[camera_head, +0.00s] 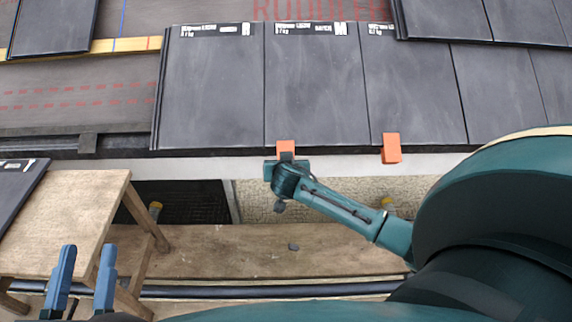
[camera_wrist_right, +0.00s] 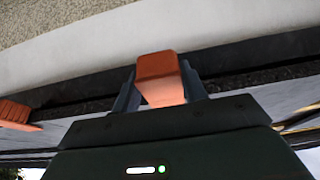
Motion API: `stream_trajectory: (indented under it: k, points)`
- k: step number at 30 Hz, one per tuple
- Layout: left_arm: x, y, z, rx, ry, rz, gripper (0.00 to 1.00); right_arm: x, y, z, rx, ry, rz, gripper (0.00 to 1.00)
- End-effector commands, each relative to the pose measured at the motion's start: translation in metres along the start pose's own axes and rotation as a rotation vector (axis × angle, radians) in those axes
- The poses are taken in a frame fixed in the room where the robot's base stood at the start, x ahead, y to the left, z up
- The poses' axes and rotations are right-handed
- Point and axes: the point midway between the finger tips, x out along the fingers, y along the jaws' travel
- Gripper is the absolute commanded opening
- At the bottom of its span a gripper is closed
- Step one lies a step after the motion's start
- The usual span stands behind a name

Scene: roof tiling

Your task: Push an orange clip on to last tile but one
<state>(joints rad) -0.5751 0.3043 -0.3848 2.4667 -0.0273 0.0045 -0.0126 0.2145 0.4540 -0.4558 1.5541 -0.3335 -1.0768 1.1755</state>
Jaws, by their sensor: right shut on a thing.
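An orange clip (camera_head: 285,146) is at the lower edge of the roof, at the lower left corner of the second dark tile (camera_head: 315,90) from the left, close to the joint with the leftmost tile (camera_head: 212,90). My right gripper (camera_head: 286,158) is shut on this clip. In the right wrist view the clip (camera_wrist_right: 160,75) sits between the two fingers, against the dark tile edge; I cannot tell how far on it is. My left gripper (camera_head: 88,250) is open and empty at the lower left, its blue fingers apart.
A second orange clip (camera_head: 391,148) sits on the tile edge further right. A wooden stand (camera_head: 75,205) with a dark tile (camera_head: 18,190) on it is at left. A wooden plank (camera_head: 220,250) runs below the eave. More tiles (camera_head: 480,20) lie higher up.

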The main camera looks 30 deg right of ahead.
Motion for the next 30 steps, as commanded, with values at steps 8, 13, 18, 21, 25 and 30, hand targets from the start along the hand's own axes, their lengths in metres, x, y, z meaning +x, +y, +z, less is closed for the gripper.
stream_trajectory:
  k: [8,13,18,21,25,30]
  points:
    - [-0.0006,0.0003,0.0009,0.003,-0.003,0.004,0.36,0.0002,0.0006,-0.0028,0.001,0.006,0.001,0.02]
    - [-0.0010,0.0006,0.0012,0.007,-0.005,0.009,0.36,0.0005,0.0007,-0.0039,0.001,0.006,0.001,0.02]
    - [-0.0010,0.0006,0.0006,0.007,-0.005,0.009,0.36,0.0012,0.0008,-0.0063,0.001,0.007,0.002,0.02]
    - [-0.0009,0.0006,0.0002,0.007,-0.005,0.009,0.36,0.0017,0.0009,-0.0079,0.002,0.008,0.002,0.02]
    - [-0.0007,0.0006,-0.0005,0.007,-0.004,0.009,0.36,0.0023,0.0009,-0.0097,0.002,0.009,0.002,0.02]
    - [-0.0003,0.0004,-0.0016,0.005,-0.003,0.007,0.36,0.0030,0.0009,-0.0118,0.001,0.009,0.002,0.02]
